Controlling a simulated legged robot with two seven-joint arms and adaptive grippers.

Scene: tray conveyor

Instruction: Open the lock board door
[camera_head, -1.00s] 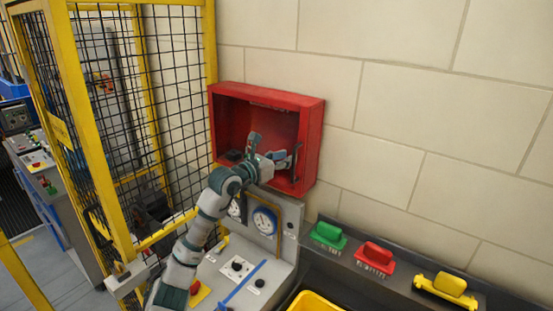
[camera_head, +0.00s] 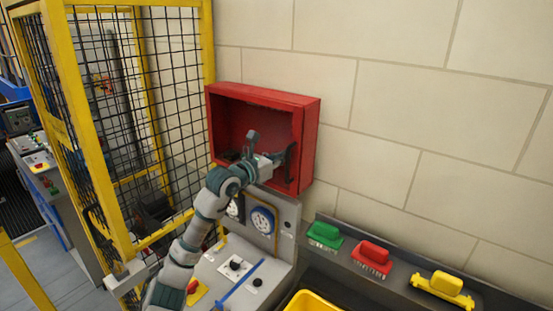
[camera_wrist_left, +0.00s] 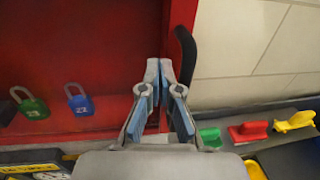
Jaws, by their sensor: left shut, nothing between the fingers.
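The lock board is a red box (camera_head: 311,128) on the wall. I cannot tell in the head view whether a clear door covers its front. A dark curved handle (camera_wrist_left: 186,48) stands at its right edge in the left wrist view; it also shows in the head view (camera_head: 291,160). My left gripper (camera_head: 280,160) is in front of the lower right part of the box. In the left wrist view its fingers (camera_wrist_left: 166,68) are together and empty, with their tips just left of the handle. I cannot tell whether they touch it. My right gripper is not in view.
Green (camera_wrist_left: 31,106) and blue (camera_wrist_left: 80,101) padlocks show in the box. Below it stands a grey panel with gauges (camera_head: 262,220). Green (camera_head: 325,235), red (camera_head: 372,258) and yellow (camera_head: 441,287) brushes lie on a ledge at right. A yellow mesh fence (camera_head: 90,130) stands left.

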